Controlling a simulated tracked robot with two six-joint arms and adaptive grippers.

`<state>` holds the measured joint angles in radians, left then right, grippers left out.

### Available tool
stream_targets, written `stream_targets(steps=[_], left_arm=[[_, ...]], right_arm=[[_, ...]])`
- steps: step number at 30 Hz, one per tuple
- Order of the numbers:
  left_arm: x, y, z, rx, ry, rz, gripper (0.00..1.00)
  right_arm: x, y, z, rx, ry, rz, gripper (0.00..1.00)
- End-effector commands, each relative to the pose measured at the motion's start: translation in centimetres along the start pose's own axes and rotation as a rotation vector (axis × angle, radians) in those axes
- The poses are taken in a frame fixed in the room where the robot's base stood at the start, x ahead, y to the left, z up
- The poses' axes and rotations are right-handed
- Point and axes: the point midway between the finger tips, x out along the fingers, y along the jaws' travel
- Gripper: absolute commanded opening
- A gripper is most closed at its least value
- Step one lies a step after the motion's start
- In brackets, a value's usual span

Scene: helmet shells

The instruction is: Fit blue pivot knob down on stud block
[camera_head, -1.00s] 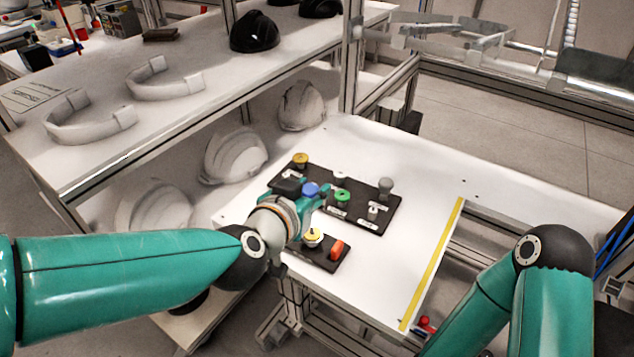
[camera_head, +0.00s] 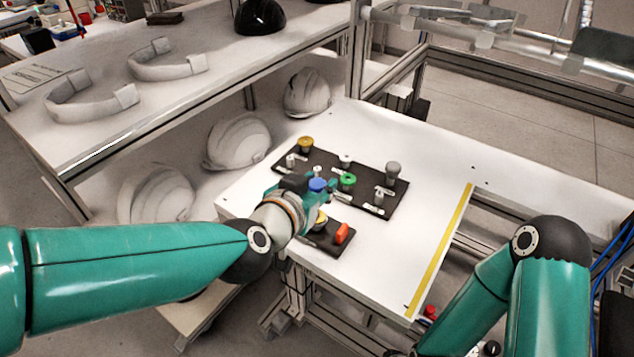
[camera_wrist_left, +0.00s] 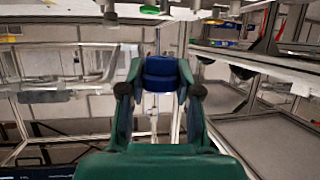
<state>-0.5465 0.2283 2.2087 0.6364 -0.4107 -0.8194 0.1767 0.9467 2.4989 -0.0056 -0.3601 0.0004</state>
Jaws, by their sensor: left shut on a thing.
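My left gripper (camera_head: 320,189) is shut on the blue pivot knob (camera_head: 317,184). The knob also shows between the two fingers in the left wrist view (camera_wrist_left: 160,74). In the head view the gripper and knob overlap the near edge of a long dark board (camera_head: 371,208) with several short pale studs, among them one at the front right (camera_head: 379,195). I cannot tell the height of the knob above the board. A smaller dark block (camera_head: 325,244) lies nearer and bears a yellow piece (camera_head: 320,219) and an orange knob (camera_head: 342,233). My gripper partly hides this block. My right gripper is out of view.
On the long board stand a green knob (camera_head: 348,180) just right of the blue one, a yellow knob (camera_head: 305,143) and a grey knob (camera_head: 393,170). White helmet shells (camera_head: 238,142) sit on the lower shelf at the left. The white table (camera_head: 425,190) is clear at right.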

Motion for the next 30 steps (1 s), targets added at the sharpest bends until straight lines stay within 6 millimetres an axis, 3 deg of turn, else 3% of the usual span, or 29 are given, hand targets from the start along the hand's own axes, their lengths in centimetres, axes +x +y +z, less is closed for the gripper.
stream_targets(steps=[3, 9, 30], left_arm=[[0.5, -0.1, 1.4, -0.001, -0.001, -0.001, 0.09], [0.8, -0.1, 2.1, -0.002, -0.001, -0.002, 0.09], [0.7, -0.2, 2.1, -0.002, -0.001, -0.004, 0.09]], right_arm=[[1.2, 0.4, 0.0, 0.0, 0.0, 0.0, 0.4], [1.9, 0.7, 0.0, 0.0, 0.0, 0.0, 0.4], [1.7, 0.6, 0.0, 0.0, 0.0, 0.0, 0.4]])
